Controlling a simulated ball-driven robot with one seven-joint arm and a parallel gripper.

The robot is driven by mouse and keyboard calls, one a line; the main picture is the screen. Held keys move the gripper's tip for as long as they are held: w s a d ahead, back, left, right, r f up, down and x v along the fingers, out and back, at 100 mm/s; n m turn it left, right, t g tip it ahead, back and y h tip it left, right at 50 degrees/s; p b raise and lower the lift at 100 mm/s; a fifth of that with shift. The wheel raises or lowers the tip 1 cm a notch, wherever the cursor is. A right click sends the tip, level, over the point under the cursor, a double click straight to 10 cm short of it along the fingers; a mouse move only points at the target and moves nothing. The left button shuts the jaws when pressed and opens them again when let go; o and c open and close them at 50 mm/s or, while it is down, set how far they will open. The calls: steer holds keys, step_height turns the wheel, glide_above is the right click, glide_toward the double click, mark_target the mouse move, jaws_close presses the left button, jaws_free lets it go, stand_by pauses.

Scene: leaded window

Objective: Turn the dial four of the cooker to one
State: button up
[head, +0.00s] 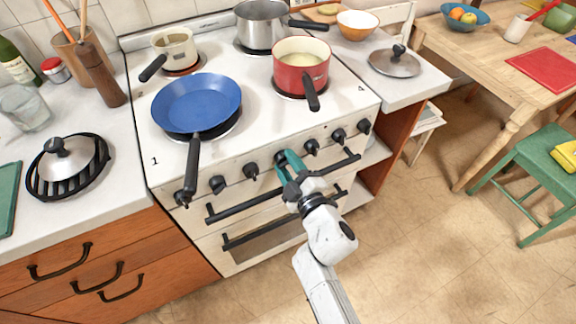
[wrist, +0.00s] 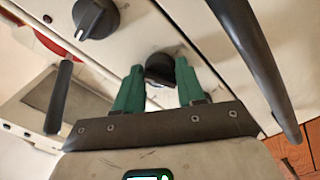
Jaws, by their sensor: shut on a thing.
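The white cooker (head: 262,130) has a row of black dials along its front edge. My gripper (head: 286,160), with green fingers, is at the fourth dial from the left, which it mostly hides in the head view. In the wrist view, dial four (wrist: 160,68) is a dark knob between the two fingertips of my gripper (wrist: 160,78), which is shut on it. The setting of dial four cannot be read. The third dial (head: 251,170) is just to its left and the fifth dial (head: 311,147) to its right. A neighbouring dial (wrist: 95,18) shows in the wrist view.
Black oven handle bars (head: 260,207) run below the dials, close to my gripper. A blue pan (head: 197,101) has its handle (head: 192,170) jutting past the front edge. A red pot (head: 301,62) has its handle (head: 311,95) pointing forward.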

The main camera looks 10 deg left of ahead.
steer(key=shift+n, duration=0.5)
steer(key=o, duration=1)
steer(key=shift+o, duration=0.2)
steer(key=p+v, duration=0.3)
steer(key=v, duration=0.7)
steer(key=shift+s+d, duration=0.25)
steer(key=shift+s, duration=0.1)
steer(key=shift+d, duration=0.1)
